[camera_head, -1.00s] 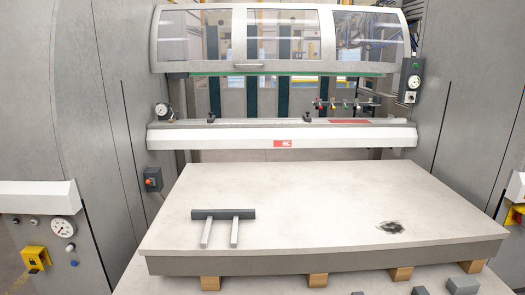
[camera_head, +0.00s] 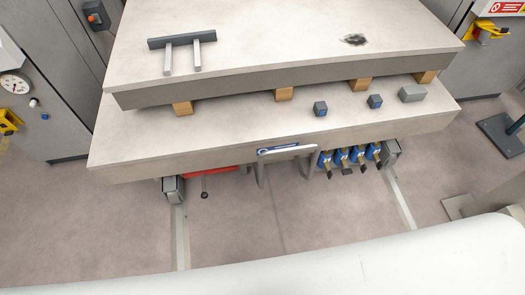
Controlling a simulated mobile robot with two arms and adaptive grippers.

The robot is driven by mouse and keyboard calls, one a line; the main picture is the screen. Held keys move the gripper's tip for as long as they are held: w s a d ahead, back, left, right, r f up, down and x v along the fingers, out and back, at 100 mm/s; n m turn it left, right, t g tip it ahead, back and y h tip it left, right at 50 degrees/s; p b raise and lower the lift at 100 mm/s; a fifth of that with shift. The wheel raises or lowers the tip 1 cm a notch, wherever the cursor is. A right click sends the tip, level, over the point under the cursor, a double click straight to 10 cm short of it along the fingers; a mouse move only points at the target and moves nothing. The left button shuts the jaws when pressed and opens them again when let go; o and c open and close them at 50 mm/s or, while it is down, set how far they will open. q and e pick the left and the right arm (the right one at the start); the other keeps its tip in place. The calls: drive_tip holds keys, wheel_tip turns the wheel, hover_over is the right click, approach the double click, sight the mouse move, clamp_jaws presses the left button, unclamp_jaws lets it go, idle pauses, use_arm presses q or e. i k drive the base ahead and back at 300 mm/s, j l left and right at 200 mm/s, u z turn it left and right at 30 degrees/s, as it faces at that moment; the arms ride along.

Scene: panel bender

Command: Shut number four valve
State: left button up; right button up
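Several blue valves (camera_head: 341,157) with dark and brass-coloured levers hang in a row under the front edge of the lower table slab, right of centre. The valve at the right end of the row (camera_head: 374,151) is beside a grey bracket. No numbers are readable on the valves, so I cannot tell which is number four. The levers hang downward and slant a little; whether each valve is open or shut is too small to tell. Neither of my grippers is in view.
A white handle frame (camera_head: 288,153) stands left of the valves, with a red part (camera_head: 210,172) further left. Small grey blocks (camera_head: 412,93) lie on the lower slab (camera_head: 140,138). The floor (camera_head: 290,220) before it is clear.

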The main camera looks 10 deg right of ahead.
sight(379, 163)
drive_tip(key=z, duration=1.6)
drive_tip(key=i+l+u, duration=0.1)
drive_tip(key=i+l, duration=0.15)
drive_tip(key=l, duration=0.15)
